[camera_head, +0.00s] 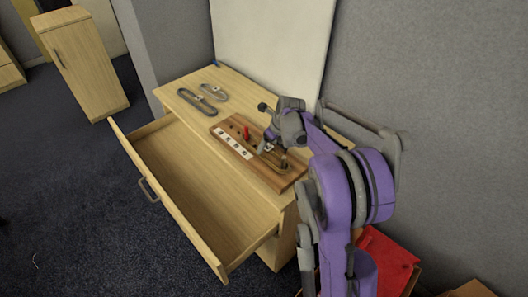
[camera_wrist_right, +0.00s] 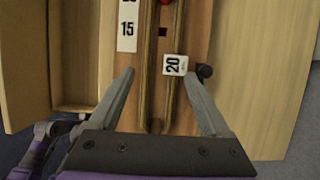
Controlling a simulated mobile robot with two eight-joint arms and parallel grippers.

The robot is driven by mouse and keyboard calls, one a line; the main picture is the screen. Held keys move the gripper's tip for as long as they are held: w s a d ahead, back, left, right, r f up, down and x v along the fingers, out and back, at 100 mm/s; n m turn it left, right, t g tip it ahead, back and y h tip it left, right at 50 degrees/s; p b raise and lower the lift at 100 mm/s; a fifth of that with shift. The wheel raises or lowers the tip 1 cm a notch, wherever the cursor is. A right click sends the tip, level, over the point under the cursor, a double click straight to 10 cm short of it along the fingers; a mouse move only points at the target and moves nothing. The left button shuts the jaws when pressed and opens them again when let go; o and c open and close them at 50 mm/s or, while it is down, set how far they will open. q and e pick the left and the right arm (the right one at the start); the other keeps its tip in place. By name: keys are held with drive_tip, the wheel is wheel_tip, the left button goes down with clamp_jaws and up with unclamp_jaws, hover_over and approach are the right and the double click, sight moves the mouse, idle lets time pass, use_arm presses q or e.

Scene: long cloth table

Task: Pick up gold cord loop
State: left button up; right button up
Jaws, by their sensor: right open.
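The gold cord loop (camera_wrist_right: 147,85) lies stretched lengthwise along a wooden board (camera_head: 218,127), seen as two long strands in the right wrist view. A white tag marked 20 (camera_wrist_right: 175,65) sits on its right strand. My right gripper (camera_wrist_right: 157,70) is open above the board, with one finger on each side of the loop and nothing held. In the head view this gripper (camera_head: 272,150) is over the board's near right part and hides much of the loop.
A red peg (camera_head: 246,133) stands on the board beside a strip of white number labels (camera_head: 233,144). A dark loop (camera_head: 190,99) and a light grey loop (camera_head: 222,95) lie farther back on the cabinet top. An open drawer (camera_head: 190,185) juts out in front.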

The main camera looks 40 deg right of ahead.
sight(266, 154)
drive_tip(key=x, duration=0.3)
drive_tip(key=shift+w+f, duration=0.15)
drive_tip(key=shift+f, duration=0.2)
drive_tip(key=c, duration=1)
drive_tip(key=shift+r, duration=0.1)
